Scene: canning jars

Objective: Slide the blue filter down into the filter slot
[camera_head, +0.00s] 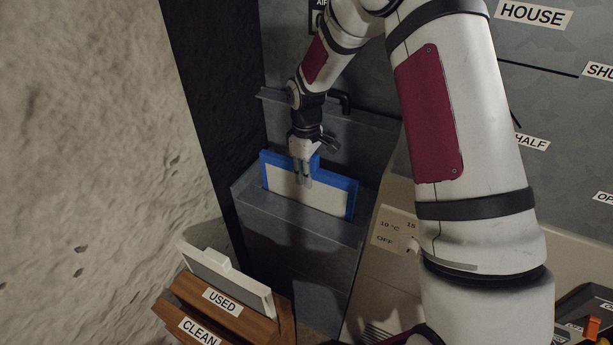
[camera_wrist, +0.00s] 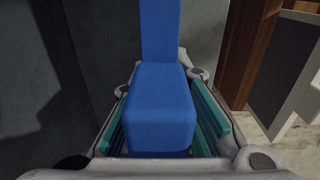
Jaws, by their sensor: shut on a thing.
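The blue filter (camera_head: 337,193) has a blue frame around a pale panel. In the head view it stands upright with its lower part inside the slot of the grey metal housing (camera_head: 300,217); its upper part shows above the rim. My gripper (camera_head: 302,178) points down and is shut on the filter's top tab. In the wrist view the blue tab (camera_wrist: 160,105) sits between the two teal finger pads, which lie along its sides. The filter's lower edge is hidden inside the housing, so I cannot tell how deep it reaches.
A rough stone wall (camera_head: 90,150) is on the left. A dial panel (camera_head: 395,232) is at the right.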

